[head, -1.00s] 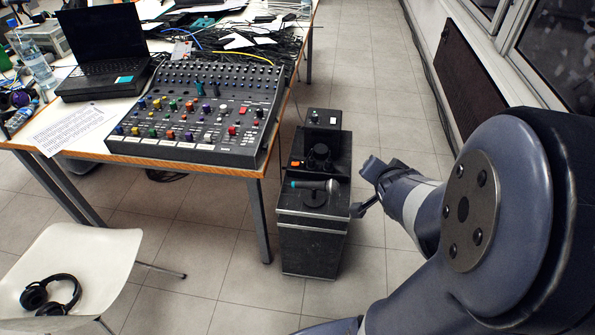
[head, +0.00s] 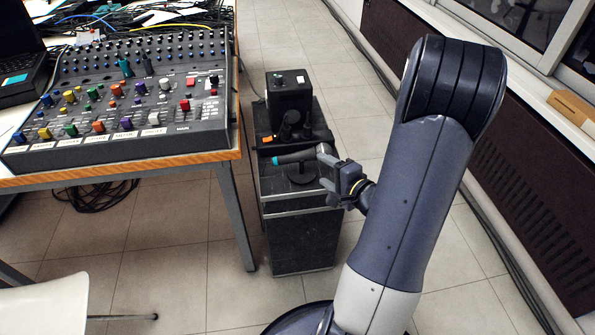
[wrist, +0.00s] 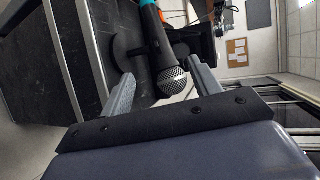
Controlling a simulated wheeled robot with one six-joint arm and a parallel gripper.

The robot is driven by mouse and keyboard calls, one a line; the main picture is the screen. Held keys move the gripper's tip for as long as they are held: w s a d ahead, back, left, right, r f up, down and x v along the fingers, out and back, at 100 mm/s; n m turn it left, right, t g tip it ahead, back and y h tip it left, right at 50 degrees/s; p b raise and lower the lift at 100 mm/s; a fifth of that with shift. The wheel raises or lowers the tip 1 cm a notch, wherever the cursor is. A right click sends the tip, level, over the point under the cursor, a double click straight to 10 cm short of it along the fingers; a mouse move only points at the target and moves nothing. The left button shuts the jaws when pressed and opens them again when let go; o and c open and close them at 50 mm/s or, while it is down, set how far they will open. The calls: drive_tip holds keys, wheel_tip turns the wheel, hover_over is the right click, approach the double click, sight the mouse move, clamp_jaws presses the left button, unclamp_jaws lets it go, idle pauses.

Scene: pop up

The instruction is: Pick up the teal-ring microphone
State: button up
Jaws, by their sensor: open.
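The microphone (head: 298,157) has a dark body, a teal ring at its left end and a silver mesh head at its right end. It lies on the black equipment case (head: 300,235), across or just above a round dark part. My gripper (head: 323,166) is open at the head end of the microphone. In the wrist view the microphone (wrist: 158,42) points its mesh head toward my palm. The two fingers of my gripper (wrist: 160,70) stand apart on either side of the head, with visible gaps. Whether the fingers are level with the microphone is unclear.
A black box (head: 289,88) with a dark knob part stands behind the microphone on the case. A table with a mixing console (head: 125,100) is close on the left. A white chair (head: 45,308) is at the lower left.

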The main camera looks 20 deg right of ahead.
sight(308, 159)
drive_tip(key=b+x, duration=0.3)
drive_tip(key=x, duration=0.6)
drive_tip(key=shift+w+d, duration=0.1)
drive_tip(key=shift+w, duration=0.7)
drive_tip(key=shift+c, duration=0.2)
clamp_jaws()
